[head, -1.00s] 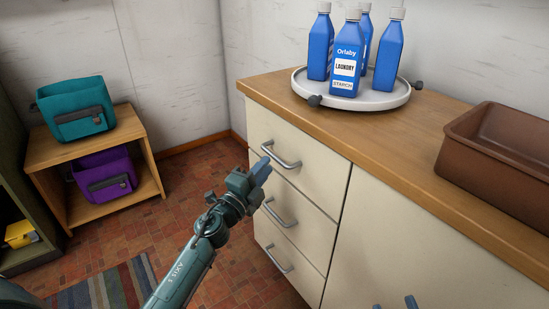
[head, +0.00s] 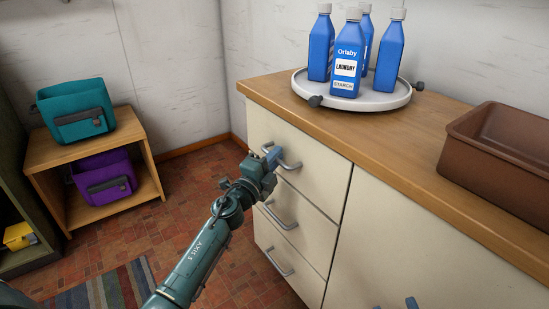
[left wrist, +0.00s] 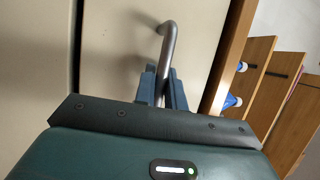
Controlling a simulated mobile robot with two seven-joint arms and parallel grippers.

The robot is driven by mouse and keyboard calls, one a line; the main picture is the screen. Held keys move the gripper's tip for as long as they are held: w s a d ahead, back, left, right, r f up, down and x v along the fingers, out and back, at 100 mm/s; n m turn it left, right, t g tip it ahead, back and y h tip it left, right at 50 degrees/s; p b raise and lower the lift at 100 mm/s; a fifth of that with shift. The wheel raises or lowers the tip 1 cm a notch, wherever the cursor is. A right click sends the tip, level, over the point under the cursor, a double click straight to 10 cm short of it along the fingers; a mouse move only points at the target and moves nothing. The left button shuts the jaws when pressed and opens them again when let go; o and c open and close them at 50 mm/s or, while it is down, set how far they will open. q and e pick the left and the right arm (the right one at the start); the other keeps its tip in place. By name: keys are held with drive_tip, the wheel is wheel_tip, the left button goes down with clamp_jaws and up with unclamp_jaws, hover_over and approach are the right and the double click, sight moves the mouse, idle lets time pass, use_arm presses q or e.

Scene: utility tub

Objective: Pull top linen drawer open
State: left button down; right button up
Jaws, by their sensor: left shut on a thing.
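The top drawer (head: 314,172) is a cream front under the wooden counter, with a curved grey metal handle (head: 291,164). It looks closed, flush with the fronts below. My left gripper (head: 273,156) is at this handle, its blue fingers shut on the bar. In the left wrist view the handle (left wrist: 168,45) runs down between the two fingers of the left gripper (left wrist: 163,88), which hide its lower end. My right gripper (head: 396,304) shows only as blue fingertips at the bottom edge of the head view; its opening cannot be judged.
Two more drawers with handles (head: 281,217) lie below. A white round tray (head: 385,101) with several blue bottles (head: 347,60) and a brown tub (head: 470,160) stand on the counter (head: 410,160). A low shelf (head: 60,155) with bins is at left; the tiled floor between is clear.

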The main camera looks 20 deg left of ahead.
idle(0.4)
